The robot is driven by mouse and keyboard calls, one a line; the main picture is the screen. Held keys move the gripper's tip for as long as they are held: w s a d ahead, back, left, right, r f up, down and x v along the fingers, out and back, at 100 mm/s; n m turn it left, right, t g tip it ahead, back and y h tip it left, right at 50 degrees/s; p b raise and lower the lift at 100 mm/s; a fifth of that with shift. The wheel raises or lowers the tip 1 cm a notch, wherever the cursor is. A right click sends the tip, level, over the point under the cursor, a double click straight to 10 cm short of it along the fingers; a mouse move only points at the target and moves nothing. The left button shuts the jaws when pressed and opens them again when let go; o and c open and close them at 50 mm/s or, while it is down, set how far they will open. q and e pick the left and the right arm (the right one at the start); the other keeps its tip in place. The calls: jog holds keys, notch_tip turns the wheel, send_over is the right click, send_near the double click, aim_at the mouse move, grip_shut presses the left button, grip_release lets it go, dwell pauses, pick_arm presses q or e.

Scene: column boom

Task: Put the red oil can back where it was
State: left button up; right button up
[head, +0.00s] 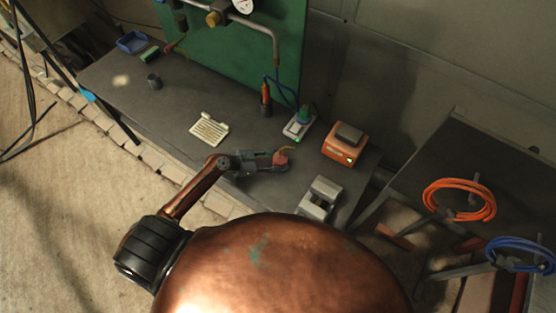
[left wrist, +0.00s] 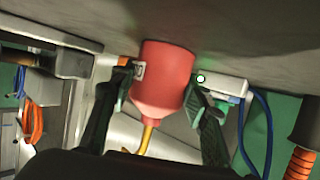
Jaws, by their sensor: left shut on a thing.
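The red oil can (head: 281,158) is above or on the dark workbench (head: 175,110), near its front edge, with its thin brass spout showing. My left gripper (head: 273,161) is shut on the can, coming in from the left. In the left wrist view the can (left wrist: 163,75) sits between the two dark fingers (left wrist: 160,92), its spout pointing down in the picture and its base toward the grey bench surface. I cannot tell whether the base touches the bench. My right gripper is not in view.
A white device with a green light (head: 298,125) stands behind the can. An orange box (head: 344,147) stands to the right, a grey vise-like block (head: 318,197) in front right, a cream ribbed tray (head: 209,130) to the left.

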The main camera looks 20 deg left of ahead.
pick_arm(q)
jog(key=o, duration=1.4)
jog(key=b+v, duration=0.2)
jog(key=v, duration=0.8)
jog(key=shift+s+a+r+b, duration=0.1)
jog(key=shift+s+a+b, duration=0.1)
jog(key=shift+b, duration=0.1)
jog(key=shift+s+a+r, duration=0.4)
jog(key=shift+a, duration=0.1)
